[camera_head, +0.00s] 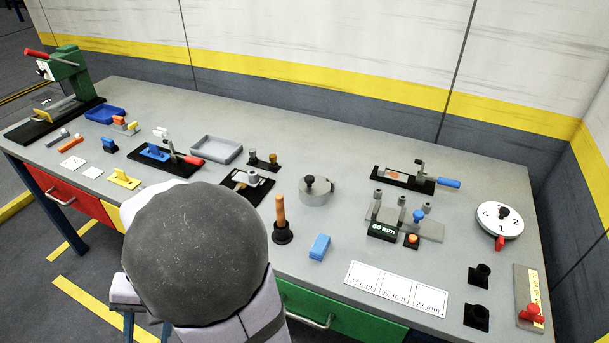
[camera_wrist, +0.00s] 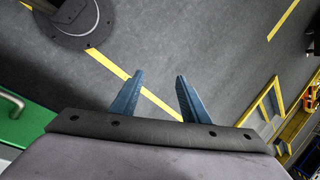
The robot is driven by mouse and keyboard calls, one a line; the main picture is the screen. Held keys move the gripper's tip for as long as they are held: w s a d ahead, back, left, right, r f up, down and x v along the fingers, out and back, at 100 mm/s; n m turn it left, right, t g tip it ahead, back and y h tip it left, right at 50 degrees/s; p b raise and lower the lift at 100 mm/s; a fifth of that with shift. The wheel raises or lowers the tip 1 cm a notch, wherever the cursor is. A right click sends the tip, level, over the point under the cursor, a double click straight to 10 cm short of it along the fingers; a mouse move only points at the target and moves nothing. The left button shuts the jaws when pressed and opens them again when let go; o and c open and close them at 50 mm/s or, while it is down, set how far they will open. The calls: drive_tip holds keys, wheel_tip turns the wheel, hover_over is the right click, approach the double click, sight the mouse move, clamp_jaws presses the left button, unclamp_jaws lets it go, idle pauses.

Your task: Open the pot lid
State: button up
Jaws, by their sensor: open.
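A round grey metal pot (camera_head: 317,195) stands upright on the middle of the workbench. Its lid is on, with a black knob (camera_head: 310,180) on top. In the wrist view my gripper (camera_wrist: 159,78) shows two blue fingers spread apart with nothing between them. It points at the dark floor, and the pot is not in that view. In the head view my arm rises in front of the bench's near edge, to the left of and nearer than the pot. The gripper's fingers are mostly hidden there.
An orange-handled tool in a black stand (camera_head: 281,225) and a blue block (camera_head: 319,247) stand near the pot. A grey tray (camera_head: 216,149) lies behind left, a clamp fixture (camera_head: 405,180) to the right. A white dial (camera_head: 499,220) is far right. A green drawer handle (camera_head: 308,319) juts out in front.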

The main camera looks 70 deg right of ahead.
drive_tip(key=w+d+r+m+t+b, duration=0.1)
drive_tip(key=w+d+m+t, duration=0.3)
drive_tip(key=w+d+m, duration=0.25)
drive_tip(key=w+d+r+m+t+h+b, duration=0.1)
drive_tip(key=d+r+m+t+h, duration=0.15)
drive_tip(key=d+m, duration=0.45)
drive_tip(key=w+d+r+m+t+h+b, duration=0.1)
drive_tip(key=d+r+m+t, duration=0.15)
drive_tip(key=d, duration=0.75)
wheel_tip(320, 180, up, 4)
drive_tip(key=m+h+b, duration=0.5)
drive_tip(key=m+h, duration=0.8)
drive_tip(key=m, duration=0.2)
hover_over(311, 181)
drive_tip(key=a, duration=0.1)
drive_tip(key=f+m+b, duration=0.1)
drive_tip(key=f, duration=0.2)
drive_tip(key=s+f+m+t+b, duration=0.1)
drive_tip(key=f+b, duration=0.1)
drive_tip(key=f, duration=0.1)
drive_tip(key=f+m+b, duration=0.1)
drive_tip(key=f+b, duration=0.1)
drive_tip(key=f, duration=0.1)
drive_tip(key=shift+s+a+f, duration=0.15)
drive_tip(key=shift+s+f, duration=0.1)
drive_tip(key=shift+s, duration=0.05)
drive_tip(key=shift+w, duration=0.1)
